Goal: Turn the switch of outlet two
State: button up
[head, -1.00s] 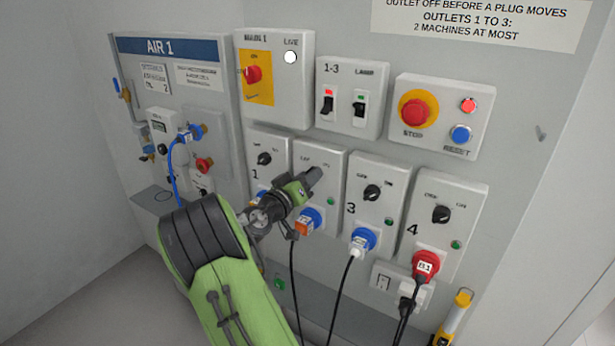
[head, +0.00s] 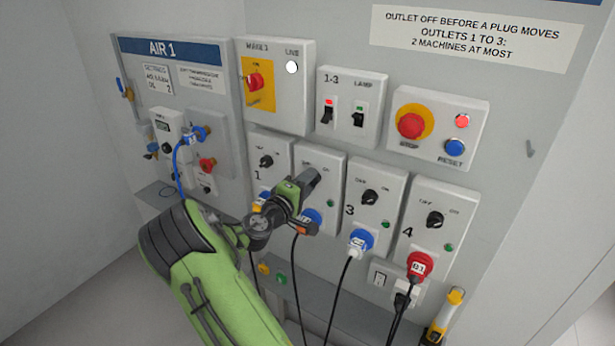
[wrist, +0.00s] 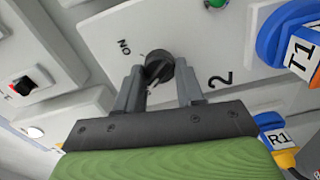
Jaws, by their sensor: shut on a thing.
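The outlet two panel (head: 330,167) lies between panels 1 and 3 in the head view, partly covered by my gripper (head: 312,178). In the wrist view its black rotary switch (wrist: 158,66) sits beside the printed "2" and an "ON" mark. My gripper (wrist: 156,78) is shut on that switch, one finger on each side. The switch's exact pointing direction is hard to make out. A blue plug (head: 311,217) is in outlet two, and its T1 label shows in the wrist view (wrist: 300,50). A green lamp (wrist: 216,2) is at the wrist view's top edge.
Neighbouring switches are outlet one's (head: 266,161), outlet three's (head: 370,197) and outlet four's (head: 435,219). Above are the 1-3 lamp box (head: 351,104) and the red stop button (head: 411,125). Cables hang below the outlets. A yellow-handled tool (head: 444,318) is at lower right.

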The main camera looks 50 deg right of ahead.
jog(key=shift+n+p, duration=0.4)
jog(key=shift+n, duration=0.2)
jog(key=o, duration=1)
jog(key=shift+o, duration=0.2)
jog(key=s+a, duration=0.1)
jog(key=a, duration=1.4)
jog(key=shift+s+a+b, duration=0.2)
jog(key=shift+a+b, duration=0.1)
jog(key=shift+a, duration=0.1)
jog(key=shift+f, duration=0.1)
